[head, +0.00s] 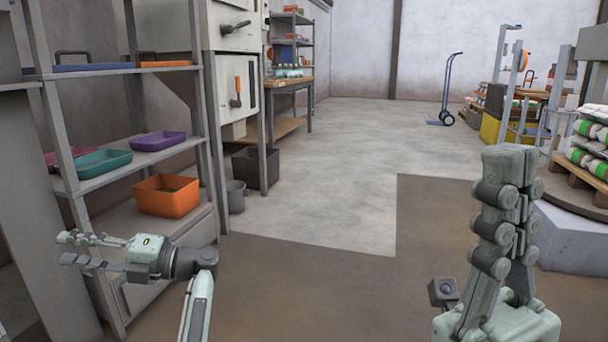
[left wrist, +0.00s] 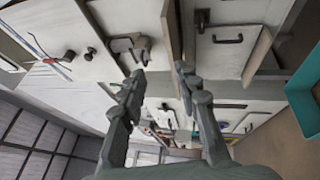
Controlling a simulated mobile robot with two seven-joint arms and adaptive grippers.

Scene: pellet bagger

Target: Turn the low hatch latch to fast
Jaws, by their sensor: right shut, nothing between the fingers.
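A lever with an orange upper part and a dark base (head: 237,92) stands about upright on the lower white panel of the grey cabinet at the upper left of the head view. It looks like the low hatch latch; its exact setting is too small to tell. My left gripper (head: 68,249) is open and empty, low at the left beside the shelf rack, well apart from the lever. Its spread fingers also show in the left wrist view (left wrist: 159,77). My right gripper (head: 512,160) points up at the right, shut and empty.
A dark handle (head: 235,27) sits on the panel above. The shelf rack (head: 104,176) holds trays and an orange bin (head: 167,195), near my left gripper. A dark bin (head: 254,167) and a grey bucket (head: 236,196) stand below the cabinet. The middle floor is clear.

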